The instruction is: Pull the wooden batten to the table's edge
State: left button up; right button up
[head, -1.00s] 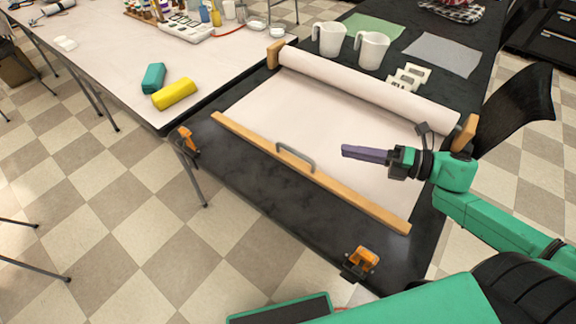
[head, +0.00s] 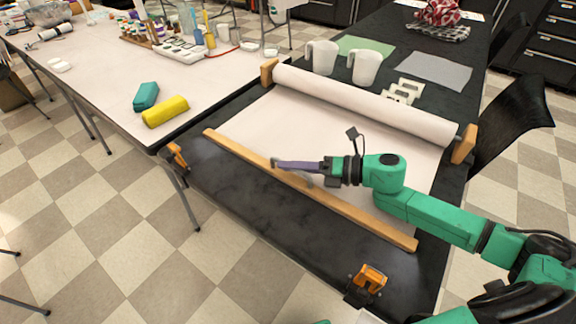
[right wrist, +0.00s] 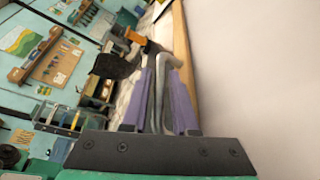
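The wooden batten (head: 350,212) lies across the front end of the pale sheet on the black table. It has a grey metal handle (head: 304,182) at its middle, partly hidden by my right gripper. My right gripper (head: 276,164) is at the handle, its purple fingers pointing left over the batten. In the right wrist view the fingers (right wrist: 160,75) stand apart, with the grey handle (right wrist: 157,92) between them. I cannot tell whether either finger touches it. The batten (right wrist: 183,55) runs just beyond. My left gripper is not in view.
A white roll (head: 360,103) lies behind the sheet between wooden end blocks. Orange clamps (head: 177,156) (head: 370,278) sit at the black table's front corners. The strip between batten and front edge is clear. Two white jugs (head: 365,66) stand behind the roll.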

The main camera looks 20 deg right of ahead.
jog(key=shift+w+a+f, duration=0.1)
jog(key=shift+w+a, duration=0.1)
jog(key=shift+a, duration=0.25)
grip_shut()
dwell(1.1)
